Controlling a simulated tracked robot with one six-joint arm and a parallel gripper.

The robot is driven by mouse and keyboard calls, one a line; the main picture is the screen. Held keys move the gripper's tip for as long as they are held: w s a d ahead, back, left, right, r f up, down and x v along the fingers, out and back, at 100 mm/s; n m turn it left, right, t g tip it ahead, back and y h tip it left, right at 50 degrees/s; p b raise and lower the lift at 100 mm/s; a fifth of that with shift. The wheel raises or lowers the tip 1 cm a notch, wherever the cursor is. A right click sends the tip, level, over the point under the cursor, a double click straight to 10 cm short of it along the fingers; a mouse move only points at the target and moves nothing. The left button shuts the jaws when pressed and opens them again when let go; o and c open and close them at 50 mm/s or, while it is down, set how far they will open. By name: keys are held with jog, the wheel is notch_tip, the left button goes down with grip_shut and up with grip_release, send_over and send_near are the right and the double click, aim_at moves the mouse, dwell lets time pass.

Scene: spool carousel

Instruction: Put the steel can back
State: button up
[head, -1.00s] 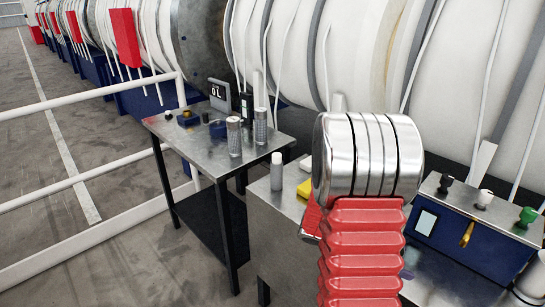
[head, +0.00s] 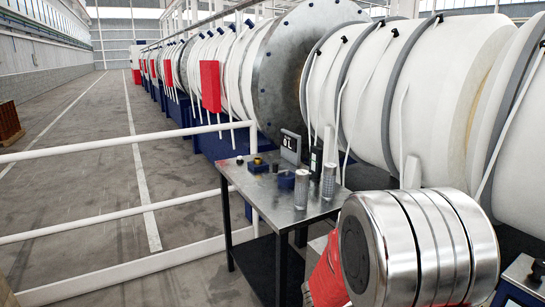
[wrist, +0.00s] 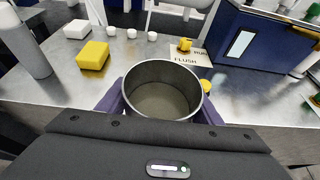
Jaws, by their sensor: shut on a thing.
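In the wrist view the steel can (wrist: 163,72) is a round, open-topped metal cup, and I look down into its greyish inside. My gripper (wrist: 162,104) is shut on it, with a dark purple finger on each side of the can. The can is over the steel bench top (wrist: 45,92); I cannot tell if its base touches the bench. In the head view the can and my gripper are hidden; only my arm shows at the lower right.
A yellow block (wrist: 92,56), a white block (wrist: 76,29) and several white caps lie beyond the can. A FLUSH label (wrist: 187,58) and blue box (wrist: 250,42) are to the right. A side table (head: 270,195) holds two metal cylinders. A white railing (head: 150,207) stands left.

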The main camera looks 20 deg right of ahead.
jog(key=w+a+n+t+y, duration=0.3)
jog(key=w+a+n, duration=0.1)
jog(key=a, duration=0.6)
jog(key=w+a+n+t+y, duration=0.3)
jog(key=w+a+n, duration=0.1)
jog(key=a, duration=0.7)
jog(key=w+a+n+t+y, duration=0.3)
jog(key=w+a+n+t, duration=0.1)
jog(key=a, duration=0.6)
jog(key=shift+w+a+r, duration=0.35)
